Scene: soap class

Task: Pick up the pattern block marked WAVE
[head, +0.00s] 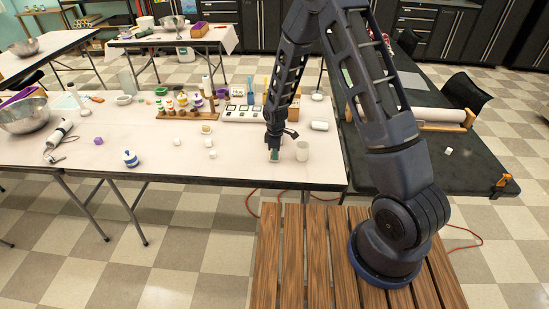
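My gripper (275,154) points down at the white table (240,172), near its front edge and right end. A small grey-green shape shows at its fingertips; I cannot tell whether this is a block or part of the gripper, nor whether the fingers are open or shut. Small pale blocks lie to its left: one block (208,142), another (212,155) just in front of it, and one (176,170) at the front edge. A purple block (98,141) lies further left. No WAVE mark can be read on any of them.
A white cup (302,151) stands close to the right of my gripper. A blue-and-white striped jar (130,158) stands to the left. Behind are a wooden rack of bottles (185,112) and a white tray (243,114). A white roll (319,126) lies at the right.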

